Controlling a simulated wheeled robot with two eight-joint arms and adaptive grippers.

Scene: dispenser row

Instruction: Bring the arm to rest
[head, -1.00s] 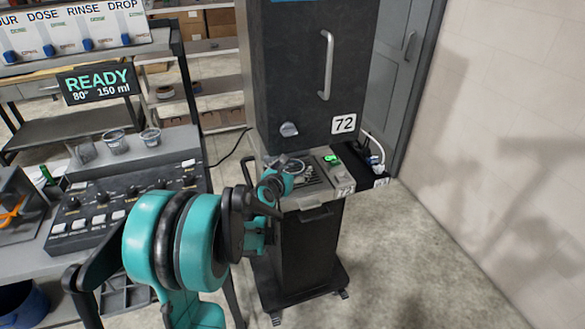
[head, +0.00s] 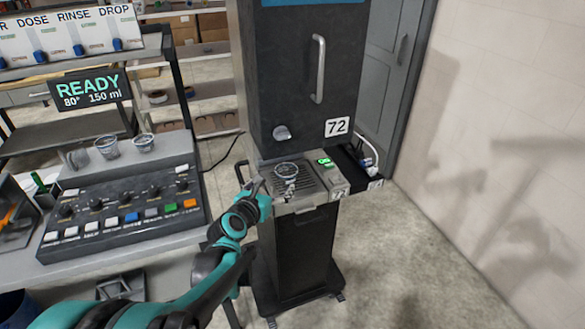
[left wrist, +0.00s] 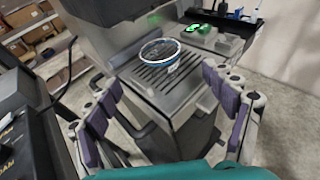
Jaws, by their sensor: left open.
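My left arm comes in from the lower left in the head view. My left gripper (head: 272,187) is at the front of the tall black dispenser's grated tray. In the left wrist view its fingers (left wrist: 163,88) are spread wide with nothing between them. A small round cup (head: 287,170) with a pale rim stands on the grate; it also shows in the left wrist view (left wrist: 160,52), beyond the fingertips and apart from them. My right gripper is in neither view.
The black dispenser (head: 310,75) marked 72 stands over its grated tray (head: 312,178), with a green-lit display beside it. Open floor lies to the right.

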